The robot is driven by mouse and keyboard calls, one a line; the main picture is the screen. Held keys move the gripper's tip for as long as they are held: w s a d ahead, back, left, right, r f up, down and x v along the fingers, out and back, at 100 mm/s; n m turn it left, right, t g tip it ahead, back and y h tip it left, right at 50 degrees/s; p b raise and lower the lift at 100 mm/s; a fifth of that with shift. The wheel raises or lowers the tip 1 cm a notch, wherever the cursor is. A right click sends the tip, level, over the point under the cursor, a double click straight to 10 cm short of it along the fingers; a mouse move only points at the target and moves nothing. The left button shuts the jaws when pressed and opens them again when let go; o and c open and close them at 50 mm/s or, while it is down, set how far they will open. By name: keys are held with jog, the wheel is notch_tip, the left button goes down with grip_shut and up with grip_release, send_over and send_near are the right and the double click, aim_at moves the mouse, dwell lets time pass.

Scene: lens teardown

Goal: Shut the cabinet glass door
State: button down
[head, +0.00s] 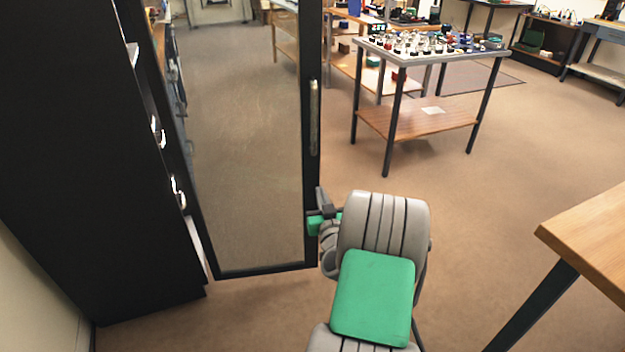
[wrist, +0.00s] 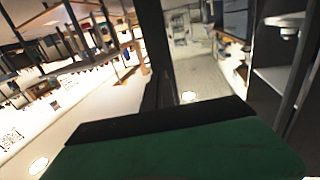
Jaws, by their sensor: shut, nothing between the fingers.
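The black cabinet (head: 75,150) stands at the left in the head view, with small items on its shelves. Its glass door (head: 245,150) stands wide open, with a dark frame and clear glass. A long metal handle (head: 314,118) runs up the frame's right side. My gripper (head: 316,223) is shut and empty at that frame edge, well below the handle. It looks close to the frame or against it; I cannot tell whether they touch. In the wrist view the dark frame (wrist: 157,50) rises just beyond my green gripper part (wrist: 190,150).
A table with many small parts (head: 430,45) stands at the back middle. A wooden bench corner (head: 590,235) juts in at the right. Shelves and benches line the back. The brown floor (head: 470,190) between the door and the bench is clear.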

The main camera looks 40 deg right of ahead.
aim_at(310, 161)
jog(key=x, duration=1.3)
jog(key=shift+w+r+p, duration=0.1)
jog(key=shift+w+p, duration=0.2)
jog(key=shift+p, duration=0.1)
